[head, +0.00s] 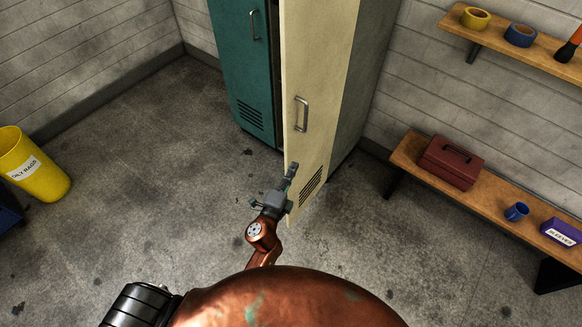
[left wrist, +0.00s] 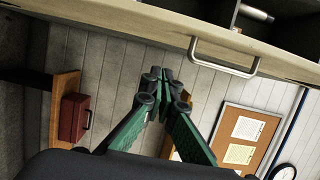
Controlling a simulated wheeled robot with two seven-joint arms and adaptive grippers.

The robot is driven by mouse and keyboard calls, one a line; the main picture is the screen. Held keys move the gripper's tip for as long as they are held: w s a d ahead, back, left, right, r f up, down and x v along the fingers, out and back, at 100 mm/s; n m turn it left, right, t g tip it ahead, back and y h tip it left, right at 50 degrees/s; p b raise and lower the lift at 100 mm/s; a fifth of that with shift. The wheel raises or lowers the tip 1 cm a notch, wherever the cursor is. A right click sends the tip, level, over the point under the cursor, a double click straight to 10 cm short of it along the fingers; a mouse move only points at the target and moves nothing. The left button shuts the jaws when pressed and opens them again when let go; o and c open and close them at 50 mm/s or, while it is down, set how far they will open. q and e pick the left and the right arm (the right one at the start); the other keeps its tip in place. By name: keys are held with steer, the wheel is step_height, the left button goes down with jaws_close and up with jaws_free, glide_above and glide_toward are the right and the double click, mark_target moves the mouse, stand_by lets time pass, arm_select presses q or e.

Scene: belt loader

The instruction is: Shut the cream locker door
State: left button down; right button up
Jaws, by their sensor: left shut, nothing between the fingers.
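The cream locker door (head: 318,60) stands ajar in the head view, with a metal handle (head: 302,115) and vent slots low down. In the left wrist view the cream door (left wrist: 120,22) crosses the top with its handle (left wrist: 225,60), and the dark locker inside shows beyond its edge. My left gripper (head: 292,168) is in front of the lower part of the door, below the handle. Its fingers are shut and empty in the left wrist view (left wrist: 165,76). Whether they touch the door I cannot tell. My right gripper is not in view.
A teal locker (head: 240,60) stands left of the cream door. A wooden bench (head: 410,152) at the right holds a red toolbox (head: 450,162), a blue mug (head: 516,211) and a purple box (head: 562,231). A yellow bin (head: 38,175) stands far left. The floor between is clear.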

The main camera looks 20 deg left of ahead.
mark_target(291, 148)
arm_select(q)
steer(key=w+a, duration=0.1)
steer(key=w, duration=0.2)
steer(key=w+a, duration=0.1)
steer(key=w, duration=0.2)
steer(key=w+a, duration=0.1)
steer(key=w, duration=0.2)
steer(key=shift+a, duration=0.15)
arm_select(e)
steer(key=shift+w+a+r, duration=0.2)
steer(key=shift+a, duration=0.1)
arm_select(q)
steer(key=shift+a, duration=0.15)
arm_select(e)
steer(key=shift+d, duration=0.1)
